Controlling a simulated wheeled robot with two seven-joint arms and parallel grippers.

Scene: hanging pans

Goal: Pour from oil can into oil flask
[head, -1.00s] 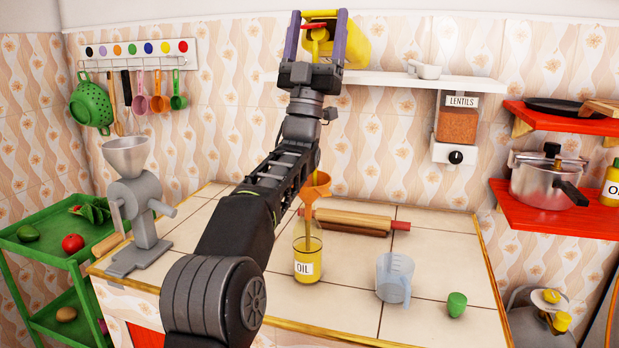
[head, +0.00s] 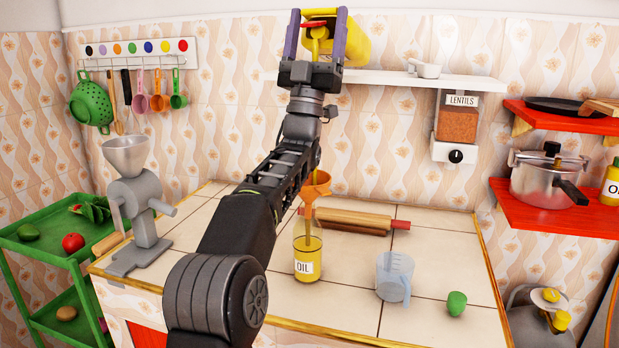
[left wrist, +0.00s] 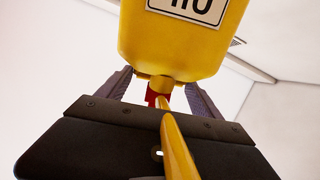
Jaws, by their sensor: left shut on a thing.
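The yellow oil can (head: 356,45) is held high over the counter, tilted with its spout towards me. My left gripper (head: 318,35) is shut on it, its purple fingers either side of the spout and red cap. In the left wrist view the can (left wrist: 180,45) has its label upside down. A yellow oil stream (left wrist: 178,150) runs from its mouth. The stream drops behind my arm into the orange funnel (head: 315,187) on the glass oil flask (head: 307,262). The flask stands upright on the counter, with yellow oil up above its label. My right gripper is out of view.
On the tiled counter (head: 430,245), a rolling pin (head: 350,221) lies behind the flask. A clear measuring jug (head: 394,278) and a small green object (head: 456,303) stand to its right. A grey grinder (head: 143,200) stands left. A white shelf (head: 400,79) is beside the can.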

